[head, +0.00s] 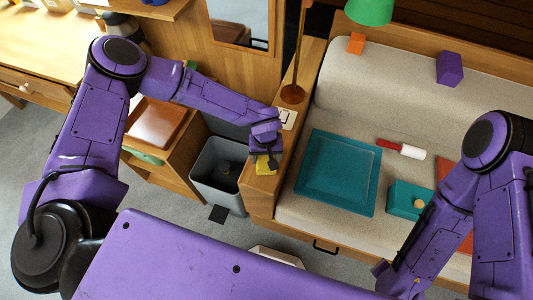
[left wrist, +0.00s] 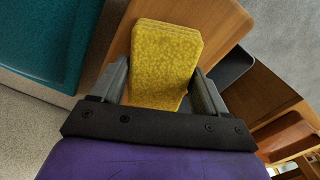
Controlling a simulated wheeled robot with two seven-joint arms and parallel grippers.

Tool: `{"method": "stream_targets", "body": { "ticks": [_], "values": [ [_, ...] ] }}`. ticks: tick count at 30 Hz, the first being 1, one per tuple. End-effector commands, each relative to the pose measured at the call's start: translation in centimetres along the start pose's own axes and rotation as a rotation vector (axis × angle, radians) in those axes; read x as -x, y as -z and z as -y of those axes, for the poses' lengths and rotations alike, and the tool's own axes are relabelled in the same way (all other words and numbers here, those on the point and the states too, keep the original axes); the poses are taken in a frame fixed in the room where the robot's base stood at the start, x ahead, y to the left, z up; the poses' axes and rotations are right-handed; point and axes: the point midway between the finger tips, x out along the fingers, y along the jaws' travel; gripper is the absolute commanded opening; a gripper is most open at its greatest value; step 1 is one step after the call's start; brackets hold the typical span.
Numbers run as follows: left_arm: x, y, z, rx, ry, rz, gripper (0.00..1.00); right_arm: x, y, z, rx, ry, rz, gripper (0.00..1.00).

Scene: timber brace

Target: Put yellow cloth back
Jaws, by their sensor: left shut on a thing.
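The yellow cloth (left wrist: 166,62) is a folded, thick-looking rectangular pad. It sits between the two grey fingers of my left gripper (left wrist: 160,82) in the left wrist view. In the head view my left gripper (head: 265,156) points down, with a small part of the yellow cloth (head: 264,166) showing below it. The cloth is over the near part of the wooden ledge (head: 259,195) beside the sofa; I cannot tell whether it touches the wood. My right arm comes in at the lower right, and its fingers are out of the picture.
A grey bin (head: 217,172) stands left of the ledge. A brass lamp pole (head: 298,50) and a pale switch plate (head: 288,118) are behind the gripper. On the sofa (head: 328,85) lie a teal tray (head: 338,172), a red-and-white roller (head: 402,149) and a teal box (head: 405,200).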

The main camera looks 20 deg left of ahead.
Motion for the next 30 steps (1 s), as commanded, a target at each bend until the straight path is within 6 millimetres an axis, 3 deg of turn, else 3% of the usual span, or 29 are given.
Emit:
{"method": "stream_targets", "body": {
  "ticks": [2, 6, 7, 9, 16, 19, 30],
  "values": [
    [-0.3, 0.0, 0.0, 0.001, -0.001, -0.001, 0.41, 0.2, 0.1, 0.0, 0.0, 0.0, 0.0, 0.43],
    [-0.5, 0.0, 0.1, 0.001, 0.0, -0.002, 0.4, 0.1, 0.0, 0.0, 0.0, 0.0, 0.0, 0.43],
    [-0.5, 0.0, 0.1, 0.001, 0.001, -0.001, 0.8, 0.1, 0.0, 0.0, 0.0, 0.0, 0.0, 0.43],
    [-0.5, 0.0, 0.1, 0.001, 0.001, -0.001, 1.0, 0.1, 0.0, 0.0, 0.0, 0.0, 0.0, 0.43],
    [-0.3, 0.0, 0.0, 0.001, -0.001, -0.002, 1.0, 0.1, 0.0, 0.0, 0.0, 0.0, 0.0, 0.43],
    [0.8, 0.1, 0.0, 0.001, -0.001, -0.003, 1.0, -0.1, -0.1, 0.0, 0.0, 0.0, 0.0, 0.43],
    [9.6, 0.0, 0.0, 0.002, -0.003, -0.005, 1.0, -1.0, -0.4, 0.1, 0.0, 0.0, 0.0, 0.43]
  ]
}}
